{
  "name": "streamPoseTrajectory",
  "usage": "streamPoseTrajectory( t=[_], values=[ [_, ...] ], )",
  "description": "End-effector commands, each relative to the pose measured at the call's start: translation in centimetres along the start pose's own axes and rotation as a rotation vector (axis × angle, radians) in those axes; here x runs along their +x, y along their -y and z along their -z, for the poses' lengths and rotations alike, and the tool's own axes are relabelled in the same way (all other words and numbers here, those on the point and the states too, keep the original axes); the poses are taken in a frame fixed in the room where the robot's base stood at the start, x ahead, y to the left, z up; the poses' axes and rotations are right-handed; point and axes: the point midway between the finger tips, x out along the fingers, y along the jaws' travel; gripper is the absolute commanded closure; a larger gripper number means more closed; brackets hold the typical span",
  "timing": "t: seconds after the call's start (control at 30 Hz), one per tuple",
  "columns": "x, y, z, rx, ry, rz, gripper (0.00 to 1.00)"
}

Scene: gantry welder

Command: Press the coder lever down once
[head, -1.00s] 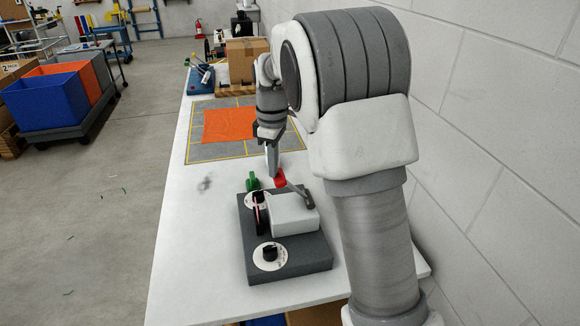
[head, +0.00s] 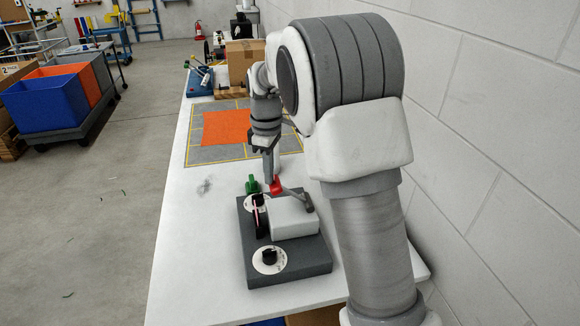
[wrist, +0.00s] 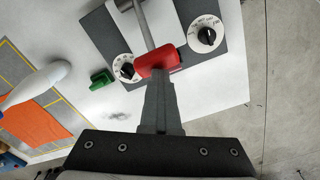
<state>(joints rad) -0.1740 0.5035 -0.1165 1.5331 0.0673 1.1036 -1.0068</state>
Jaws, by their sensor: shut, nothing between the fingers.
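The coder is a dark grey box (head: 290,267) on the white table, with a white housing (head: 293,219) on top. Its lever is a grey arm (head: 300,199) with a red handle (head: 276,186); in the wrist view the red handle (wrist: 155,61) is just beyond my fingertips. My gripper (head: 270,179) points down at the red handle, its fingers shut with nothing between them. In the wrist view my gripper (wrist: 158,88) overlaps the handle's near edge. It looks in contact from above, but the exact contact point is hidden.
Black knobs on white dials (head: 269,258) and a green piece (head: 252,184) are close to the lever. An orange sheet (head: 225,128) lies on a grey mat behind. A cardboard box (head: 243,62) stands farther back; a block wall (head: 480,130) runs along the right.

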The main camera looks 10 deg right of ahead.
Motion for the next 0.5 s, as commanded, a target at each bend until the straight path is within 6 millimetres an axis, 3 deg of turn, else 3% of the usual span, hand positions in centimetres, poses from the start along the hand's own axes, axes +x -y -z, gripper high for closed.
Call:
streamPoseTrajectory(
  t=[0.03,0.5],
  values=[
    [-0.2,-0.1,-1.1,0.012,0.023,0.01,1.0],
    [-4.9,-0.1,-0.4,0.004,0.01,0.005,1.0]
  ],
)
